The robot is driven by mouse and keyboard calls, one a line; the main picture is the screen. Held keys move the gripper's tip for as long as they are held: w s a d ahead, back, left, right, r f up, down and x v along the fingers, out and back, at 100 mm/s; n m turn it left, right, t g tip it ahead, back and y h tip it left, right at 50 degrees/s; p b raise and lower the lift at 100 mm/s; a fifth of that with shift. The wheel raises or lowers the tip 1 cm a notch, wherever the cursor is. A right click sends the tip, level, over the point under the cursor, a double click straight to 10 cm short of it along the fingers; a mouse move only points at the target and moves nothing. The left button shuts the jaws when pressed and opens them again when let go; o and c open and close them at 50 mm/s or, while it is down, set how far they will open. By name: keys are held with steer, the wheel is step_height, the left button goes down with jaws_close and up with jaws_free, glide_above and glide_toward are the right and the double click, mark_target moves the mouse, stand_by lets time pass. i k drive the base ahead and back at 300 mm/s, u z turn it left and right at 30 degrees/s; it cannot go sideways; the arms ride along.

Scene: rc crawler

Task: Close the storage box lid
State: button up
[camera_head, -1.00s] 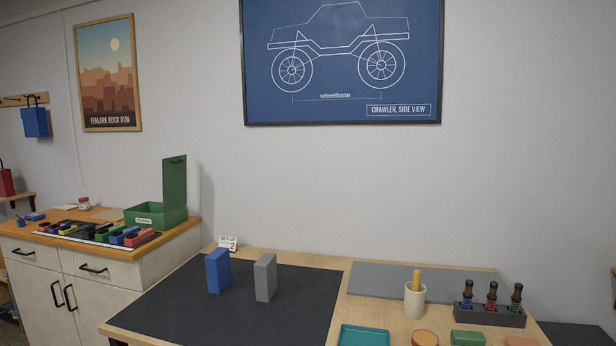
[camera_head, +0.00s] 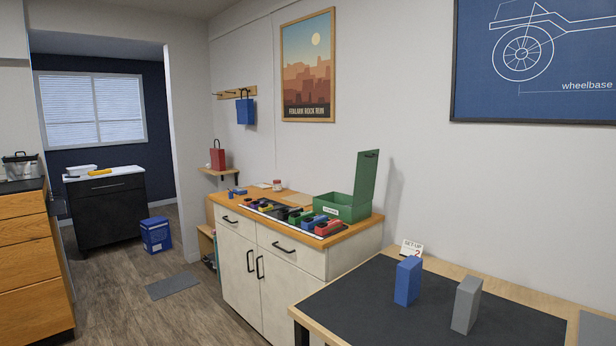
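A green storage box (camera_head: 345,209) with a white label stands at the right end of the wooden-topped cabinet. Its lid (camera_head: 367,181) is open and stands upright on the right side of the box. The inside of the box is mostly hidden by its front wall. My gripper is not in view.
The white cabinet (camera_head: 239,255) holds a row of several coloured small items (camera_head: 300,217) left of the box. A table with a dark mat (camera_head: 375,305), a blue block (camera_head: 407,281) and a grey block (camera_head: 466,304) stands in front at right. The wooden floor (camera_head: 215,310) at left is open.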

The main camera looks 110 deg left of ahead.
mark_target(367, 160)
steer(key=u, duration=3.05)
steer(key=i, duration=1)
steer(key=u, duration=0.1)
steer(key=k, duration=0.45)
steer(key=u, duration=1.45)
